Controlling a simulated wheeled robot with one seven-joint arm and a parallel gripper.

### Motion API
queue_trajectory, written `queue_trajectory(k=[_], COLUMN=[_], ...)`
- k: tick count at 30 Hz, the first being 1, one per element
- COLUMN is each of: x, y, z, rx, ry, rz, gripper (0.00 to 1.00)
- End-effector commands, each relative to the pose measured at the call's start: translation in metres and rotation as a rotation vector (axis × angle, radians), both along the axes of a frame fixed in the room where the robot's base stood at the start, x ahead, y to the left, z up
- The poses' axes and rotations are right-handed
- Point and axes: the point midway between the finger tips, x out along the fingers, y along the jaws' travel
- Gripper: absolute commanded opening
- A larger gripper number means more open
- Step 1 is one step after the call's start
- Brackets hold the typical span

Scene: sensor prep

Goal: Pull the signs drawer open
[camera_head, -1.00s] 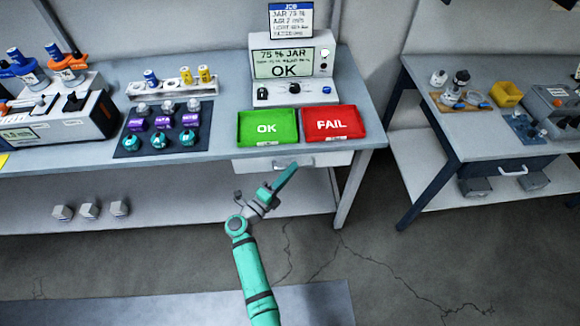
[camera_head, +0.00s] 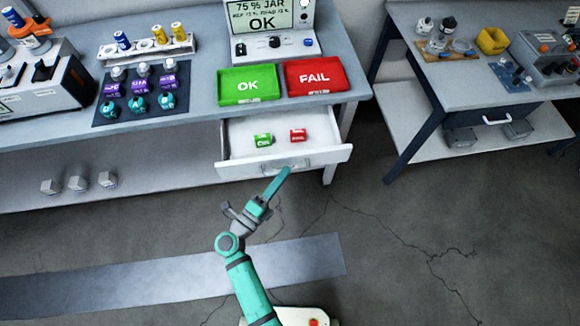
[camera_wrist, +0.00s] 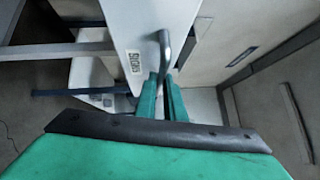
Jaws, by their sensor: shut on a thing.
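The signs drawer (camera_head: 235,169) under the bench is open, pulled out toward me, with its inside showing. A green sign (camera_head: 263,140) and a red sign (camera_head: 298,135) lie in it, apart from each other. In the wrist view the drawer's front (camera_wrist: 139,30) bears a "SIGNS" label (camera_wrist: 134,64). My gripper (camera_head: 286,170) is at the drawer's front, at its handle. In the wrist view my gripper (camera_wrist: 160,98) has its green fingers closed around the metal handle (camera_wrist: 164,48). The exact contact on the handle is partly hidden.
A green OK tray (camera_head: 248,98) and a red FAIL tray (camera_head: 316,91) sit on the bench above the drawer. A dark mat with several jars (camera_head: 138,90) is to their left. A second table (camera_head: 455,86) stands at right.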

Motion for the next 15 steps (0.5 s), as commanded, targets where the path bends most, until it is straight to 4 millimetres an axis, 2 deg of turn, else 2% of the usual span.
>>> queue_trajectory(k=[13,14,15], x=[-0.0039,-0.0039,-0.0039], y=[0.0033,0.0033,0.0033], z=[0.0005,0.0004,0.0004], rx=[0.000,-0.001,-0.001], ry=[-0.001,-0.001,-0.001], rz=[0.007,0.008,0.008], gripper=[0.00,0.12,0.17])
